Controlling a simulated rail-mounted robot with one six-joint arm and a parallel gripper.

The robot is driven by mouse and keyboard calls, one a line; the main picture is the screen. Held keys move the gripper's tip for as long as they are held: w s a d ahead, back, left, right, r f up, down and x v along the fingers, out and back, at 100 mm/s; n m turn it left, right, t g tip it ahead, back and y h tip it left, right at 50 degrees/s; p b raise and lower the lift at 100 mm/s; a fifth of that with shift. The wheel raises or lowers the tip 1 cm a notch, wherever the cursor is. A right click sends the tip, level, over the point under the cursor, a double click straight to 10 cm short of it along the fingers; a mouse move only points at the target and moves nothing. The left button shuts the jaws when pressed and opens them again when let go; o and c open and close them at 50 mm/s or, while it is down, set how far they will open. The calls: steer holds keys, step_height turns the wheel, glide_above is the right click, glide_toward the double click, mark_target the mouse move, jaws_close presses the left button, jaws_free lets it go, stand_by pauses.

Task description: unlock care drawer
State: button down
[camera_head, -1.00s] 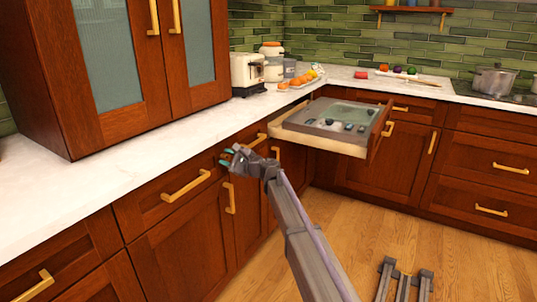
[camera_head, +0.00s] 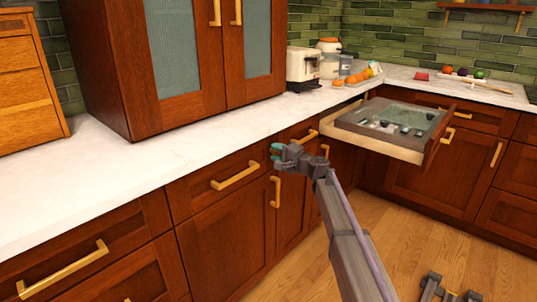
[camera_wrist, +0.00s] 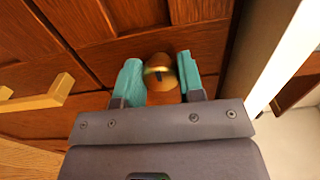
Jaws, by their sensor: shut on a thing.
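My gripper (camera_head: 277,152) is at the front of the wooden lower cabinets, just under the counter edge and left of a pulled-out drawer (camera_head: 385,148). In the wrist view, its two teal fingers stand on either side of a round brass lock knob (camera_wrist: 158,66) with a dark slot, set on a wooden front. The fingers are shut on this knob. In the head view the knob is hidden behind the gripper. Which front is the care drawer's cannot be told for certain.
The pulled-out drawer, holding several small items, juts out right of my arm. Brass handles (camera_head: 235,175) stick out from nearby fronts; one shows in the wrist view (camera_wrist: 38,97). The wooden floor (camera_head: 400,230) is partly clear.

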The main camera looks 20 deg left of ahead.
steer(key=shift+n, duration=0.3)
steer(key=c, duration=0.8)
jaws_free()
steer(key=v, duration=1.1)
steer(key=shift+a, duration=0.1)
